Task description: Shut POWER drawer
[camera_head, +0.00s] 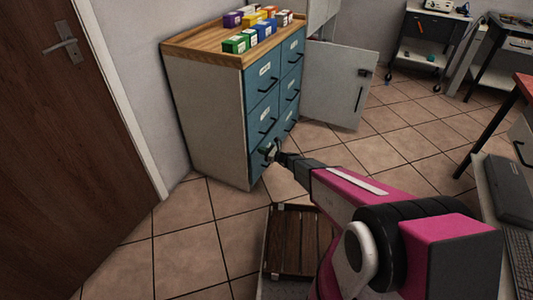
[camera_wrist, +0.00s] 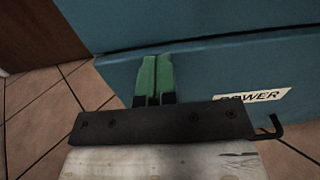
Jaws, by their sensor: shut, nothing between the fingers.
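The POWER drawer is the lowest front in the near column of the blue-fronted cabinet (camera_head: 210,115). In the wrist view its blue front (camera_wrist: 215,70) carries a white POWER label (camera_wrist: 252,97). A thin dark line runs along its top edge, below the front above. It looks flush or nearly so in the head view, where my gripper partly covers it. My gripper (camera_head: 272,152) is shut and empty, at this front. Its green fingertips (camera_wrist: 156,62) lie close together near the top edge, left of the label; I cannot tell whether they touch it.
Small coloured boxes (camera_head: 262,30) stand on the cabinet top. A grey door (camera_head: 335,85) stands open beyond the cabinet. A slatted wooden crate (camera_head: 295,240) is below my arm. A brown door (camera_head: 65,130) is at left. Tiled floor (camera_head: 190,240) is clear before the cabinet.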

